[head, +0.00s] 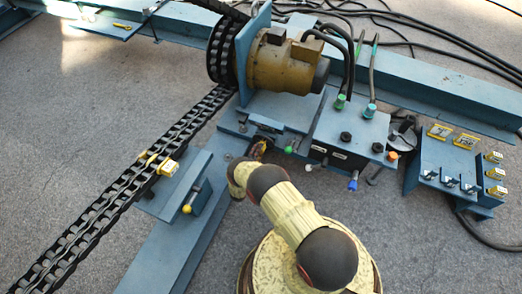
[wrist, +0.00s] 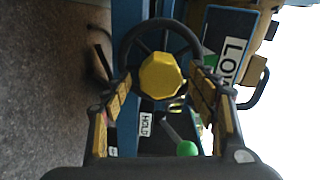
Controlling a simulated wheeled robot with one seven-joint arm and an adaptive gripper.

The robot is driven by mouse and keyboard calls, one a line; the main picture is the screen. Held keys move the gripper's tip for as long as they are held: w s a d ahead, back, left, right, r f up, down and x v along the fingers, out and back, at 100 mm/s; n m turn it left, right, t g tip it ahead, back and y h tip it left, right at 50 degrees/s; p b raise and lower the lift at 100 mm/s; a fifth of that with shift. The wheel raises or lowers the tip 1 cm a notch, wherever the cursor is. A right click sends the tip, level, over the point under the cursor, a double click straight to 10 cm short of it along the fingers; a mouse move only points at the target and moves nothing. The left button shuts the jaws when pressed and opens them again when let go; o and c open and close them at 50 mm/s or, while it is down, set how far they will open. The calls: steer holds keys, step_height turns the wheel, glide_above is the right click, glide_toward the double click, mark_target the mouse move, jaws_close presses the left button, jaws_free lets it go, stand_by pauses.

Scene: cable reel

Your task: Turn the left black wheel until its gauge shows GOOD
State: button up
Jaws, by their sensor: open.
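In the wrist view a black wheel (wrist: 126,47) with a yellow faceted hub (wrist: 161,76) faces me. Beside it is a gauge sign (wrist: 232,58) whose visible letters read LOW, turned sideways and partly cut off by the wheel and finger. My gripper (wrist: 161,82) is open, its yellow-padded fingers on either side of the hub, overlapping the lower part of the wheel. I cannot tell whether they touch the rim. In the head view my gripper (head: 258,150) is small and mostly hidden by my arm at the blue frame; the wheel is not clear there.
A green-knobbed lever (wrist: 187,148) and a HOLD label (wrist: 145,125) lie close below the wheel in the wrist view. In the head view a blue control box (head: 350,128) with coloured knobs stands right of my gripper. A yellow-knobbed lever (head: 187,208) stands left.

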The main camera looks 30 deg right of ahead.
steer(key=shift+x, duration=1.2)
steer(key=shift+c, duration=1.1)
jaws_close()
